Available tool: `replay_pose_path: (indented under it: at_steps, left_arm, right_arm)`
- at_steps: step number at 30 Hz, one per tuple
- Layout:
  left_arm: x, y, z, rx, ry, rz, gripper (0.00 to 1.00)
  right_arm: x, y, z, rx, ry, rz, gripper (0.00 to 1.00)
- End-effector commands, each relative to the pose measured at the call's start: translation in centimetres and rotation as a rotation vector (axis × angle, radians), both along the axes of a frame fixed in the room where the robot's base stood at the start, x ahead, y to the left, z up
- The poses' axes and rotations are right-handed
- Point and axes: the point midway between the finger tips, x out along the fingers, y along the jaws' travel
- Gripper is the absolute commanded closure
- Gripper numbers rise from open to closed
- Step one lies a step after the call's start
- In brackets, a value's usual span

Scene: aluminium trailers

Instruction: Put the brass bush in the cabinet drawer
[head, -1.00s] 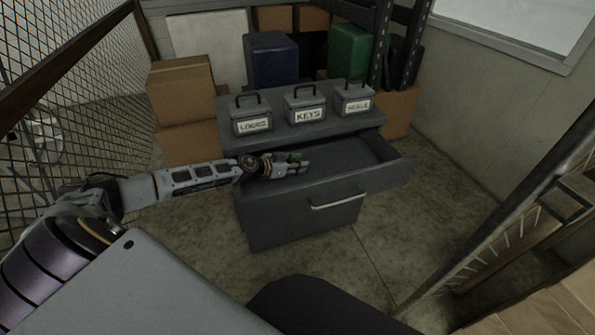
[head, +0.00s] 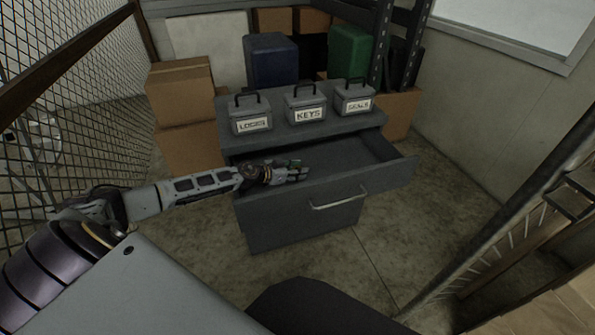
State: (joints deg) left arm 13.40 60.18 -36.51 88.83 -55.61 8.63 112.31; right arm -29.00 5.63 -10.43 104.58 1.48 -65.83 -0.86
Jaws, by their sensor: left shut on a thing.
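The dark grey cabinet (head: 300,228) stands ahead with its top drawer (head: 385,177) pulled out. The part of the drawer's inside that shows looks empty. My left gripper (head: 303,170) reaches in from the left, its fingers over the open drawer near the front panel. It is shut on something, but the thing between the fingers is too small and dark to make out. The brass bush cannot be picked out anywhere in view. My right gripper is not in view.
Three grey boxes with handles stand on the cabinet top, labelled LODGES or similar (head: 251,118), KEYS (head: 306,105) and SEALS (head: 355,98). Cardboard boxes (head: 180,95) are stacked at the left. A wire mesh partition (head: 70,100) runs along the left. Floor right of the cabinet is clear.

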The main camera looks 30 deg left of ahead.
Motion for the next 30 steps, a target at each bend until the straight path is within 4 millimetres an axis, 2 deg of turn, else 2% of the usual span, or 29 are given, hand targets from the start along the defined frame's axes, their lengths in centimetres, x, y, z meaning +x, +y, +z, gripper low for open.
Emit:
replay_pose_path:
  at_steps: [26, 27, 30]
  left_arm:
    - [0.0, 0.0, -1.1, -0.002, -0.001, 0.000, 0.98]
    - [0.0, 0.0, -1.2, -0.001, 0.000, 0.000, 0.61]
    - [0.0, 0.0, -1.2, -0.001, 0.000, 0.000, 0.48]
  right_arm:
    - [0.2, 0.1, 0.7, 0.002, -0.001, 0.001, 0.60]
    - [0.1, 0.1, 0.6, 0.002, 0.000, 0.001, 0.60]
    - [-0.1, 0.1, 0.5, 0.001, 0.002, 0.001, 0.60]
